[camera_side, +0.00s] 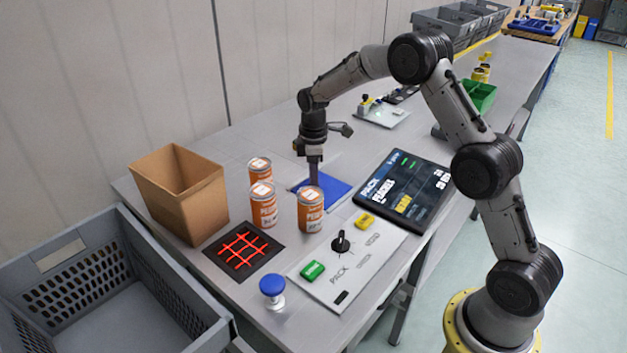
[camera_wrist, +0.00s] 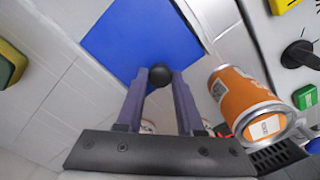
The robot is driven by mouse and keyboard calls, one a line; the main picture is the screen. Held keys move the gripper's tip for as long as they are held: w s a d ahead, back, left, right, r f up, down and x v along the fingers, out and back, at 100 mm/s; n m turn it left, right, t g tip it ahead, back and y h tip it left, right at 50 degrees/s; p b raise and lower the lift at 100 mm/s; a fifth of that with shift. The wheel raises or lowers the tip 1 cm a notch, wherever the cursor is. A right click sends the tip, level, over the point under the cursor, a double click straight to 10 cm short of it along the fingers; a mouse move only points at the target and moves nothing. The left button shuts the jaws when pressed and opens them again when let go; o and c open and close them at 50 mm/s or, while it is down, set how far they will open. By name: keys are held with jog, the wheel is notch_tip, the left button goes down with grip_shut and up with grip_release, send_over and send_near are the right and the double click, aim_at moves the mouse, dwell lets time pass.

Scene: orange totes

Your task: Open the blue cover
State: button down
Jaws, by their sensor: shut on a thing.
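The blue cover (camera_side: 331,190) is a flat square panel on the table behind the orange cans, and it looks closed and level. In the wrist view the blue cover (camera_wrist: 140,38) has a round black knob (camera_wrist: 160,75) near one corner. My gripper (camera_side: 315,184) reaches straight down to the cover. In the wrist view its two fingers (camera_wrist: 160,82) are shut on the knob, one on each side. In the side view the knob is hidden by the gripper and a can.
Several orange peach cans (camera_side: 310,210) stand close in front of the gripper; one can (camera_wrist: 240,100) is close beside it in the wrist view. A cardboard box (camera_side: 180,192) stands left. A tablet (camera_side: 405,188) and control panel (camera_side: 345,262) lie right and in front.

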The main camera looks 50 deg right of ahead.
jog(key=d, duration=1.1)
jog(key=shift+d, duration=0.15)
jog(key=c, duration=0.5)
grip_release()
jog(key=shift+r, duration=0.15)
notch_tip(320, 180, up, 14)
jog(key=shift+f, duration=0.2)
